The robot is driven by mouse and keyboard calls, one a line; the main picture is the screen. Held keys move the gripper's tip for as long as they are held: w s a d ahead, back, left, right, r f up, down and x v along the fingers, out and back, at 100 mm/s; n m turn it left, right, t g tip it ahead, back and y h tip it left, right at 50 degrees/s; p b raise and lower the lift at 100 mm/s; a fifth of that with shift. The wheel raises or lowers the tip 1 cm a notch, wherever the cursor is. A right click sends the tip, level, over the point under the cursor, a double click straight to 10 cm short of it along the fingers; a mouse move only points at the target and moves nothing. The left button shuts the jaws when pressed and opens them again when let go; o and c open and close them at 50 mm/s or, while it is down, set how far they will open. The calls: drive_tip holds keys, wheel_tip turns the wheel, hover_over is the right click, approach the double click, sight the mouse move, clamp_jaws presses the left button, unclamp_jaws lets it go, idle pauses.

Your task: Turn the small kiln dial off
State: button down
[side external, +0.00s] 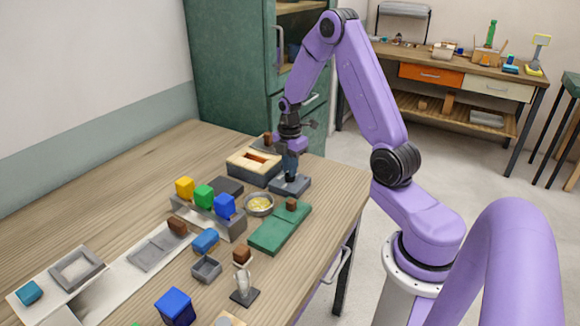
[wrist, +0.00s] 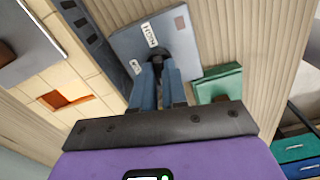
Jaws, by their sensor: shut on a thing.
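The kiln dial is a dark knob (wrist: 158,57) on a flat grey plate (wrist: 187,32). One white label (wrist: 149,34) on the plate appears to read HIGH; a smaller label (wrist: 135,67) is too small to read surely. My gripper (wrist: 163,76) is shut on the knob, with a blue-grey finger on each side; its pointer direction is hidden. In the side external view my gripper (side external: 290,172) points straight down at the grey plate (side external: 297,187) near the table's right edge. The cream brick kiln (side external: 240,161), with an orange-lit opening, stands just left of it.
A green board (side external: 273,235) with a brown block lies in front of the plate, beside a bowl (side external: 259,203). A grey rack (side external: 220,226) with yellow, green and blue blocks stands further left. A green cabinet (side external: 232,70) rises behind. Bare table lies back left.

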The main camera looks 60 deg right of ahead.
drive_tip(key=shift+n, duration=1.1)
drive_tip(key=c, duration=1.2)
unclamp_jaws()
drive_tip(key=shift+o, duration=0.2)
wheel_tip(320, 180, up, 18)
drive_tip(key=shift+f, duration=0.25)
drive_tip(key=shift+a, duration=0.1)
